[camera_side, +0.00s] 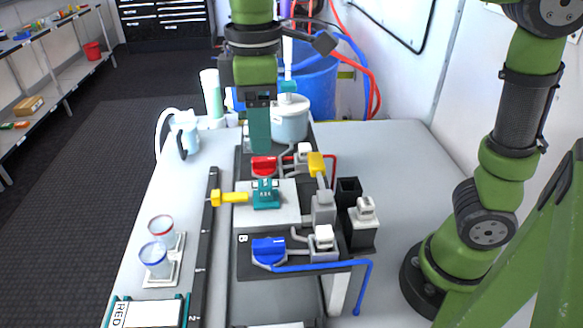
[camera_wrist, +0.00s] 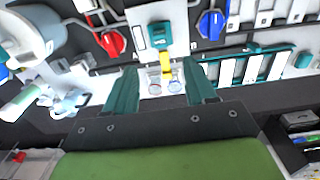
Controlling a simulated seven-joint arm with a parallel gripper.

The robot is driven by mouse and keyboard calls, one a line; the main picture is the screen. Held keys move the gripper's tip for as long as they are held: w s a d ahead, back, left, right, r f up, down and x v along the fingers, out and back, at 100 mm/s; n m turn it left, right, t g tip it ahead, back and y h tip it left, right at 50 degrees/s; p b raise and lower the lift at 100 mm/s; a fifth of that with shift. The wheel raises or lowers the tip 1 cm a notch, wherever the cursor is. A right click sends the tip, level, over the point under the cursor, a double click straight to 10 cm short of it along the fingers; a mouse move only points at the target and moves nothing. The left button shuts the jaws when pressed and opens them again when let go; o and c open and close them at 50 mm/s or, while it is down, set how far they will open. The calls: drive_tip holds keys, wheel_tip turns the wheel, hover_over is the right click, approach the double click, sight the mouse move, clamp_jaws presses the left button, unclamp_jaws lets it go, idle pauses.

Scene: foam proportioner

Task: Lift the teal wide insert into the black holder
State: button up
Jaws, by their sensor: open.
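A teal piece (camera_side: 266,194), which looks like the wide insert, sits on a pale plate (camera_side: 291,211) in the middle of the bench. It also shows in the wrist view (camera_wrist: 159,35), beyond my fingertips. The black holder (camera_side: 347,187) stands to the right in the side view, with a dark open top. A second black box (camera_side: 363,238) beside it has a white-grey piece (camera_side: 365,208) in its top. My gripper (camera_side: 260,150) points down above and behind the teal piece, apart from it. Its teal fingers (camera_wrist: 160,66) are spread with nothing between them.
A red knob (camera_side: 263,165), a yellow part (camera_side: 230,197) and a blue knob (camera_side: 268,248) surround the plate. A grey pot (camera_side: 290,118) stands close behind my gripper. Two cups (camera_side: 155,259) and a teal-edged rack (camera_side: 148,312) are at left.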

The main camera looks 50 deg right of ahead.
sight(265, 183)
wheel_tip(265, 183, down, 11)
idle(0.5)
drive_tip(key=shift+s, duration=0.1)
clamp_jaws()
